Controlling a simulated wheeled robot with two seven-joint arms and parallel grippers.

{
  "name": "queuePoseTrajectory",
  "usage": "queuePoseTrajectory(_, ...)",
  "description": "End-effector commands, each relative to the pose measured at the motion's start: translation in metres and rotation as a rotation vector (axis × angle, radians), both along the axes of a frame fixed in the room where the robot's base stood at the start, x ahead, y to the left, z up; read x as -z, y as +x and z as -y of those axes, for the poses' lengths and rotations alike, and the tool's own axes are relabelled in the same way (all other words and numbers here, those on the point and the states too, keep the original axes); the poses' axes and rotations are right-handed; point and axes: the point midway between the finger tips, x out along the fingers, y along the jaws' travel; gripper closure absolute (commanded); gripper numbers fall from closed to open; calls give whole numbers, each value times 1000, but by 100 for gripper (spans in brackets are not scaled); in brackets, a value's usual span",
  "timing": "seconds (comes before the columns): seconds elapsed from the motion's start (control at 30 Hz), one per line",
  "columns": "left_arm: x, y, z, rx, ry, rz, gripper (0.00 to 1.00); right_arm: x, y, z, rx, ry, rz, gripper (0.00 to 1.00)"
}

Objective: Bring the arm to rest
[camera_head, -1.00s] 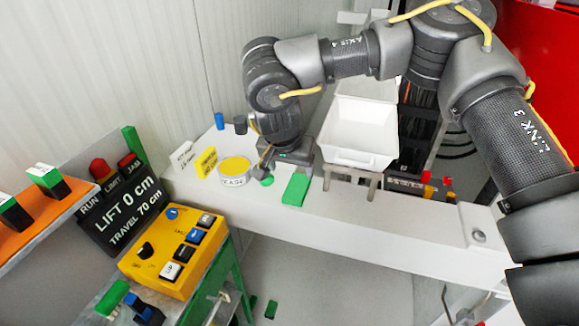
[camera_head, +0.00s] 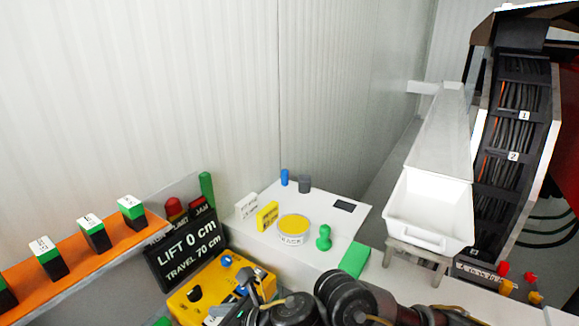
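My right arm comes in along the bottom edge from the right, folded low. Its gripper (camera_head: 252,287) is small and dark in front of the yellow control box (camera_head: 200,292), and I cannot tell whether it is open or shut. No held thing shows at it. A green knob-shaped piece (camera_head: 323,239) stands upright on the white bench (camera_head: 318,262), apart from the gripper. My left gripper is not in view.
On the bench are a round yellow-topped grease tin (camera_head: 294,229), a green block (camera_head: 354,260), a blue cylinder (camera_head: 284,177) and a grey cylinder (camera_head: 304,184). A white bin (camera_head: 428,212) stands right. An orange shelf (camera_head: 72,254) and lift display (camera_head: 183,254) are left.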

Motion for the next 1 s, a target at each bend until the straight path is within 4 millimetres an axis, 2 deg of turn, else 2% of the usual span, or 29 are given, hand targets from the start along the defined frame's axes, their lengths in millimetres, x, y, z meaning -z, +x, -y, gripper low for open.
queuePoseTrajectory(0.07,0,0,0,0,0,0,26,-6,4,7,209,168,-249,26)
queuePoseTrajectory(0.17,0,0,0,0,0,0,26,-4,20,32,489,365,-568,26)
queuePoseTrajectory(0.27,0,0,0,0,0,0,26,14,35,74,785,554,-891,26)
queuePoseTrajectory(0.37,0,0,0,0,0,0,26,49,40,128,1104,739,-1202,26)
queuePoseTrajectory(0.47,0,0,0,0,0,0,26,95,27,191,1445,929,-1483,26)
queuePoseTrajectory(0.5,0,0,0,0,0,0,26,113,17,216,1580,1002,-1575,26)
queuePoseTrajectory(0.6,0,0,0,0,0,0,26,150,-13,267,1868,1162,-1734,26)
queuePoseTrajectory(0.73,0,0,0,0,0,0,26,181,-54,313,2150,1322,-1840,26)
queuePoseTrajectory(0.77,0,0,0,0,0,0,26,187,-63,322,-2146,-1319,1803,26)
queuePoseTrajectory(1.0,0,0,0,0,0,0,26,217,-131,379,-1954,-1210,1409,26)
